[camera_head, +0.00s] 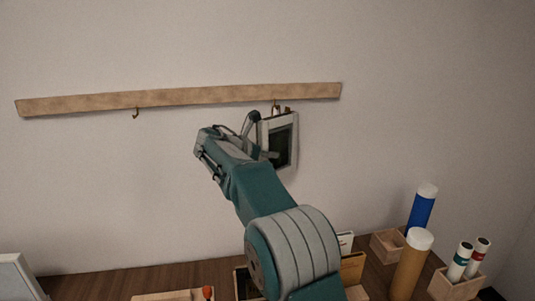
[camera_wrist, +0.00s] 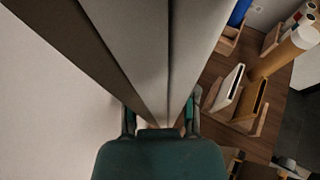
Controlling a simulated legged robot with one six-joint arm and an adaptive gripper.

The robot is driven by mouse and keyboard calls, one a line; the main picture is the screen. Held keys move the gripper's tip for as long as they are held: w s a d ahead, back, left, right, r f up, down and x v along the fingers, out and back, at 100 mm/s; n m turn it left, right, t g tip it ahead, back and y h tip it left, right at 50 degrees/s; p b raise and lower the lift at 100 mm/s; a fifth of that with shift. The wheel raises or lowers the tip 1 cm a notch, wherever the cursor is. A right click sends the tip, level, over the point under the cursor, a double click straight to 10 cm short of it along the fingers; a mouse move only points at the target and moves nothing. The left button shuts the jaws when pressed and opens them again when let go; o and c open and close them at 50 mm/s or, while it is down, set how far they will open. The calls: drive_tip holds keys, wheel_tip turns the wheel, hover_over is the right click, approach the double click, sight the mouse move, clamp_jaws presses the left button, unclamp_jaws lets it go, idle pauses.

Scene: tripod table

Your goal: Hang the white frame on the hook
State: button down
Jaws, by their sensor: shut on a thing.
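The white frame (camera_head: 294,138) with a dark middle is upright close to the wall in the head view, just below the right-hand hook (camera_head: 275,105). My gripper (camera_head: 262,138) is shut on its left side. In the wrist view the frame (camera_wrist: 150,45) fills the top middle, seen nearly edge-on, between the fingers of my gripper (camera_wrist: 160,122). I cannot tell whether the frame's top touches the hook. A second hook (camera_head: 136,113) further left on the wooden rail (camera_head: 205,99) is empty.
The wooden table (camera_head: 110,283) below holds a blue tube (camera_head: 422,208), a tan tube (camera_head: 410,265), a small wooden box (camera_head: 386,247) and two white-capped rolls in a holder (camera_head: 455,287). A pale panel (camera_head: 18,277) stands at left. The wall around the rail is clear.

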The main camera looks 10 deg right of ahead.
idle(0.3)
drive_tip(key=shift+c, duration=1.6)
unclamp_jaws()
drive_tip(key=shift+a, duration=0.1)
